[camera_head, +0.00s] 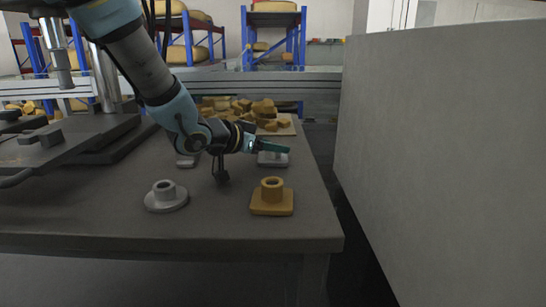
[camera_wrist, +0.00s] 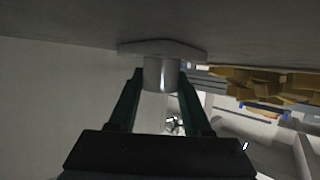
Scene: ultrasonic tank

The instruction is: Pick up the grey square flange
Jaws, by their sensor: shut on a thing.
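The grey square flange (camera_head: 272,161) is on the far right part of the table, partly covered by my gripper (camera_head: 268,147) in the head view. In the wrist view the flange's flat base (camera_wrist: 190,49) spans above the fingertips, and its round neck (camera_wrist: 160,73) is between the two fingers of my gripper (camera_wrist: 160,82). The fingers are shut on the neck. The base appears to be at the table surface; I cannot tell whether there is a gap under it.
A round grey flange (camera_head: 166,197) and an orange square flange (camera_head: 272,198) stand nearer on the dark table (camera_head: 230,225). Another grey part (camera_head: 187,160) is partly hidden behind my arm. Several brown pieces (camera_head: 262,108) lie at the back. A tall grey wall (camera_head: 440,150) rises on the right.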

